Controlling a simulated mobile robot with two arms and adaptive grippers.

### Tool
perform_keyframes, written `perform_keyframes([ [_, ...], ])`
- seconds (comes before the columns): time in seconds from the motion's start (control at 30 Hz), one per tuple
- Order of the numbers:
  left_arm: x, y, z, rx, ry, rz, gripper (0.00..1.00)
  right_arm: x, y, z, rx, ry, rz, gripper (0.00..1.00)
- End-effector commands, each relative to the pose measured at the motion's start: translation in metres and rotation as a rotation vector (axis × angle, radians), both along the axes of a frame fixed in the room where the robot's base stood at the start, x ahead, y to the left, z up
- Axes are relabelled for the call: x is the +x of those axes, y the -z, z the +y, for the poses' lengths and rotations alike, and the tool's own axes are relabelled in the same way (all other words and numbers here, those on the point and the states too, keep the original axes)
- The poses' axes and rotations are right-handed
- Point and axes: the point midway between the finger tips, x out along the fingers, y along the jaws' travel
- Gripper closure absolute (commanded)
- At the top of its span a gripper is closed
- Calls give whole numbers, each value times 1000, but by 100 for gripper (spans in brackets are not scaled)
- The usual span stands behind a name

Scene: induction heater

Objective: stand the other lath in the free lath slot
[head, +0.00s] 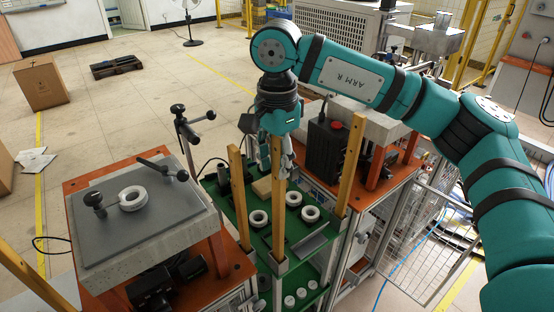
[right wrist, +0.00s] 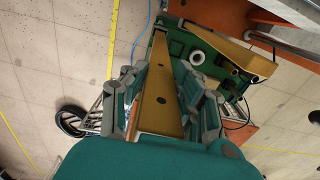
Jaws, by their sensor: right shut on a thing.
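My right gripper (head: 280,158) hangs over the green board (head: 312,262) and is shut on a long wooden lath (head: 278,215). The lath is upright, and its lower end is at a grey slot holder (head: 279,267) at the board's near edge. I cannot tell whether the end is inside the holder. In the right wrist view, the lath (right wrist: 160,98) lies between the two fingers and points toward the green board. A second lath (head: 240,200) stands upright left of the held one. My left gripper is not in view.
White rings (head: 310,214) and small white cups (head: 289,301) sit on the board. Another wooden post (head: 350,168) stands at its right. A grey-topped stand (head: 170,222) is at the left, and a black unit (head: 326,148) is behind right. A wooden bar (head: 30,275) slants at lower left.

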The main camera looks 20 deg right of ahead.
Motion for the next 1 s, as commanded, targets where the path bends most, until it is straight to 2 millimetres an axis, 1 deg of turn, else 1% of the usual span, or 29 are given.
perform_keyframes([
  [1.0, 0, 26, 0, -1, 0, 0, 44, 0, 32, 0, 0, 0, -1, 100],
])
